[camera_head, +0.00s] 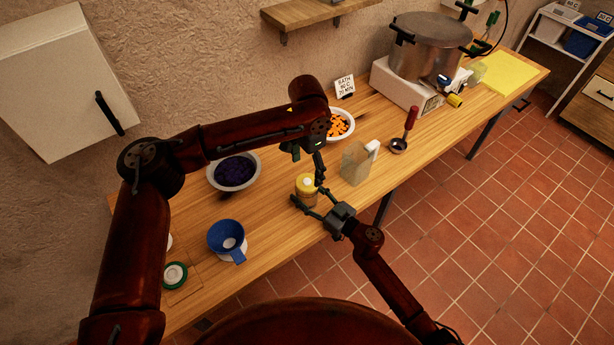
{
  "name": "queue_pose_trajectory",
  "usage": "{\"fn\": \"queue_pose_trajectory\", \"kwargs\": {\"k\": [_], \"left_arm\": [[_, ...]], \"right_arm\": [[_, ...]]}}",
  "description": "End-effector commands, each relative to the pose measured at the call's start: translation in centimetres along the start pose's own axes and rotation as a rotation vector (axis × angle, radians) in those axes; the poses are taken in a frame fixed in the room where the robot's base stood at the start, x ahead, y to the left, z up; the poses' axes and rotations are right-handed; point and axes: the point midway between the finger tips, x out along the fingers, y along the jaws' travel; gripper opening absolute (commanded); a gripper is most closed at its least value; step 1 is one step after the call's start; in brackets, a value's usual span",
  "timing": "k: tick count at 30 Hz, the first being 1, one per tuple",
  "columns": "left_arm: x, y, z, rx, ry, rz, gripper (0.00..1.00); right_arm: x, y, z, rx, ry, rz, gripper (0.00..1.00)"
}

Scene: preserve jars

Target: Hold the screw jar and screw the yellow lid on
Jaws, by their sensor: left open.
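The screw jar (307,200) stands on the wooden table near its front edge. My left gripper (309,168) points down from above, open, just above and behind the lid. One of its fingers shows to the right of the lid, and it appears empty.
A bowl of dark purple fruit (234,172), a bowl of orange pieces (339,124), a blue funnel (227,238), a pale jug (355,163) and a red-handled ladle (409,125) stand around. A large pot (430,45) is at the back right.

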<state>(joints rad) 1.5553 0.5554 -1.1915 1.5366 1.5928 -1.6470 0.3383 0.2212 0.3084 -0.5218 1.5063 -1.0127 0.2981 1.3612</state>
Motion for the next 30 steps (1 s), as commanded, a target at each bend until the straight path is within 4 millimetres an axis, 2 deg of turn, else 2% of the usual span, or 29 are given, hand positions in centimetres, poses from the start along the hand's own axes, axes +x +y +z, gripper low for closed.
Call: {"fn": "queue_pose_trajectory", "kwargs": {"k": [3,9,13,21,22,30], "left_arm": [[-2.5,-0.1,-0.1,-0.001,0.003,-0.001,0.73],[-5.2,-0.1,0.0,-0.001,0.0,-0.001,0.73],[-5.9,-0.1,0.0,-0.001,0.0,-0.001,0.73],[-6.0,-0.1,0.0,-0.001,-0.001,0.0,0.73],[-6.0,-0.1,0.0,-0.001,-0.001,0.0,0.73],[-6.0,-0.1,0.0,-0.001,-0.001,0.0,0.73]], "right_arm": [[0.0,0.0,0.0,0.001,0.0,0.0,0.0],[0.0,0.0,0.0,0.001,0.0,0.0,0.0],[0.0,0.0,0.0,0.001,0.0,0.0,0.0],[0.0,0.0,0.0,0.001,0.0,0.0,0.0],[0.0,0.0,0.0,0.001,0.0,0.0,0.53],[0.0,0.0,0.0,0.0,0.0,0.0,0.72]]}}
